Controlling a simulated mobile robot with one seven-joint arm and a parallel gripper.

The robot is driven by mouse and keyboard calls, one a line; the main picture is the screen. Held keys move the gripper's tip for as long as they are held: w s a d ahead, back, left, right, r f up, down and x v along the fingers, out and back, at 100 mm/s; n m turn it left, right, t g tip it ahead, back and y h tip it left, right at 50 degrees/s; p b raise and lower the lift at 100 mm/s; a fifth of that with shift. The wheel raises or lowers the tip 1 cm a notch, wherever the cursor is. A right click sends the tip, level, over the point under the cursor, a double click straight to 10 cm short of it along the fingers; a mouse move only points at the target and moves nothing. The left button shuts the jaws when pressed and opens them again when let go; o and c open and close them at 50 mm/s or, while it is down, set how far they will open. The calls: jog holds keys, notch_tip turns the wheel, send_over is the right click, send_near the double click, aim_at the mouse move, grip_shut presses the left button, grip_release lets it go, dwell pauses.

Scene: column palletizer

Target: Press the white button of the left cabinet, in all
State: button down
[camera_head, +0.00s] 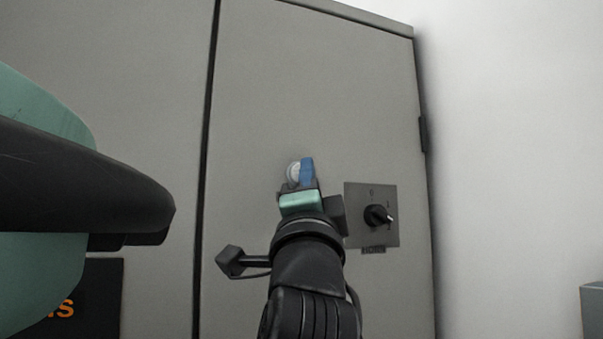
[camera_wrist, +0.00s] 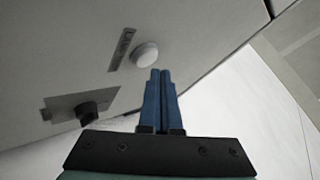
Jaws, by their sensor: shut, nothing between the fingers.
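The grey cabinet (camera_head: 300,80) fills the middle of the head view, and its door carries a round white button (camera_head: 293,172). The button also shows in the wrist view (camera_wrist: 145,54), just beyond the fingertips and slightly to their left. My gripper (camera_head: 307,165) is shut and empty, its blue fingers side by side. In the head view the fingers partly cover the button's right side. In the wrist view the fingertips (camera_wrist: 160,72) appear close below the button. I cannot tell whether they touch it.
A black rotary switch (camera_head: 378,215) on a grey plate sits right of the button on the same door; it also shows in the wrist view (camera_wrist: 88,110). A dark hinge (camera_head: 423,133) is on the door's right edge. A white wall (camera_head: 510,150) lies to the right.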

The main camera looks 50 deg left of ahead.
dwell(0.6)
jog(key=shift+w+a, duration=0.15)
jog(key=shift+a, duration=0.25)
jog(key=shift+w+a+p, duration=0.15)
jog(key=shift+a+p, duration=0.2)
dwell(0.6)
dwell(0.3)
jog(key=shift+s+d+b, duration=0.3)
jog(key=shift+d, duration=0.4)
jog(key=shift+d, duration=0.1)
jog(key=d, duration=0.1)
jog(key=s+d, duration=0.1)
jog(key=d, duration=0.1)
jog(key=s+d+b, duration=0.1)
jog(key=shift+d, duration=0.25)
dwell(0.7)
